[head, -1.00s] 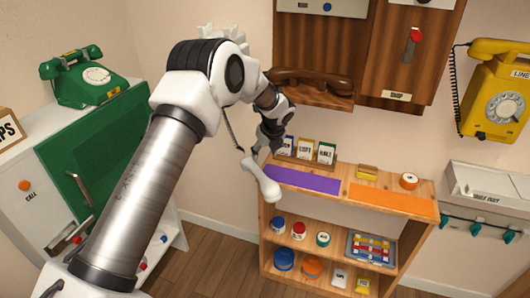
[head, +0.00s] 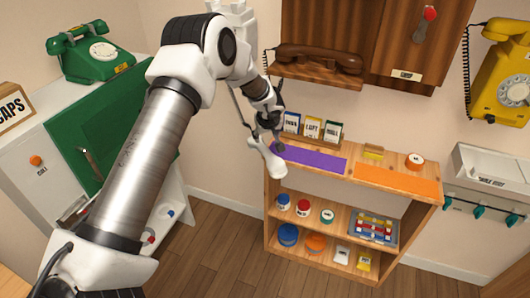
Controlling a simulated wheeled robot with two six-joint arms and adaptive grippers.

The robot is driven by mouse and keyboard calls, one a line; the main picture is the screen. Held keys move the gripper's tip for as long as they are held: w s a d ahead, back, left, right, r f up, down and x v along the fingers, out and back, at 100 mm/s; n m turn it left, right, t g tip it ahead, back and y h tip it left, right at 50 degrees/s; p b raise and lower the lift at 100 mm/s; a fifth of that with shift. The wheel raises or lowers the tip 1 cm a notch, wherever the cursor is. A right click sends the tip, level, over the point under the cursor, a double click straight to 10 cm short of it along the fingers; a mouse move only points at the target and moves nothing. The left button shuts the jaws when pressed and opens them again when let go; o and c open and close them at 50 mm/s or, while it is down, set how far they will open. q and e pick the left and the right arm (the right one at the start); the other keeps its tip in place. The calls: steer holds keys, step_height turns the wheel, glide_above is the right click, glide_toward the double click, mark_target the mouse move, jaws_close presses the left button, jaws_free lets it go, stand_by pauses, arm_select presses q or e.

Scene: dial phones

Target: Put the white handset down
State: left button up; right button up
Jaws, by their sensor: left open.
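The white handset (head: 268,160) is at the left end of the wooden shelf unit's top, left of the purple mat (head: 310,158). It slants from upper left to lower right and overlaps the unit's left edge in the head view. I cannot tell how much of it rests on the wood. My left gripper (head: 272,138) is open, pointing down right at the handset's upper end. Its dark fingers partly overlap the handset, and I cannot tell whether they touch it. My right gripper is not in view.
An orange mat (head: 398,180), a tape roll (head: 415,161) and several cards (head: 312,130) are on the shelf top. A brown handset (head: 318,58) lies on a wall ledge above. A green phone (head: 90,52) stands left, a yellow phone (head: 507,80) hangs right.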

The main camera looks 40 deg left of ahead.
mark_target(265, 149)
arm_select(q)
steer(key=shift+n+g, duration=0.3)
steer(key=shift+n, duration=0.5)
steer(key=x, duration=0.3)
steer(key=s+x, duration=0.1)
steer(key=x, duration=0.1)
steer(key=f+x, duration=0.1)
steer(key=x, duration=0.2)
steer(key=shift+s+d+f+p, duration=0.2)
steer(key=shift+s+d+p, duration=0.1)
steer(key=shift+p, duration=0.1)
steer(key=shift+r, duration=0.1)
jaws_close()
